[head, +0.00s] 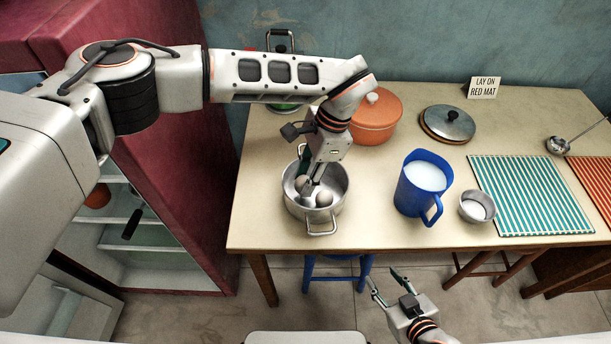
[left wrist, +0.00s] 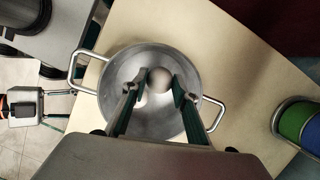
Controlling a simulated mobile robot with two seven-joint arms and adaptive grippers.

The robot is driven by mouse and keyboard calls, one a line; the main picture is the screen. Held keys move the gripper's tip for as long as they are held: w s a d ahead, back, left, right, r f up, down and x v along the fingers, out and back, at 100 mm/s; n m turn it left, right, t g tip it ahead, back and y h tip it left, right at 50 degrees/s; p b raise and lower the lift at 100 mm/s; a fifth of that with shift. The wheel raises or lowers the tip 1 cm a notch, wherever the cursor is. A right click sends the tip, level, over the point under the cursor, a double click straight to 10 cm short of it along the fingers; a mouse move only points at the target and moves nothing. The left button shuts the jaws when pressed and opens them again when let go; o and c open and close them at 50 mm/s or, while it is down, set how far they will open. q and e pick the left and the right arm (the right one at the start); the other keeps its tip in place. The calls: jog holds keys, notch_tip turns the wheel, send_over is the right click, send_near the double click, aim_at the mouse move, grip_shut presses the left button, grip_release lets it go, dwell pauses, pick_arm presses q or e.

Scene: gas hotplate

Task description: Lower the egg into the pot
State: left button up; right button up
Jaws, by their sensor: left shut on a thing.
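A steel pot (head: 333,222) with two loop handles stands at the left of the table; it also shows in the left wrist view (left wrist: 168,128). My left gripper (head: 308,190) points down into the pot, its fingers inside the rim. It is shut on a pale egg, which shows between the fingertips in the left wrist view (left wrist: 159,79). Two rounded egg shapes show in the head view, one left of the fingers (head: 301,183) and one right of them (head: 324,199). I cannot tell whether the held egg touches the bottom. My right gripper (head: 382,276) is open and empty, low before the table.
An orange lidded pot (head: 375,118) stands behind. A blue jug (head: 412,190) and a small bowl (head: 477,206) stand to the right. A lid (head: 447,124), a ladle (head: 557,146), a teal striped mat (head: 530,195) and a red mat (head: 595,175) lie further off.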

pick_arm(q)
jog(key=shift+f+b, duration=0.35)
jog(key=shift+f, duration=0.8)
dwell(0.5)
jog(key=o, duration=0.8)
jog(key=v, duration=1.2)
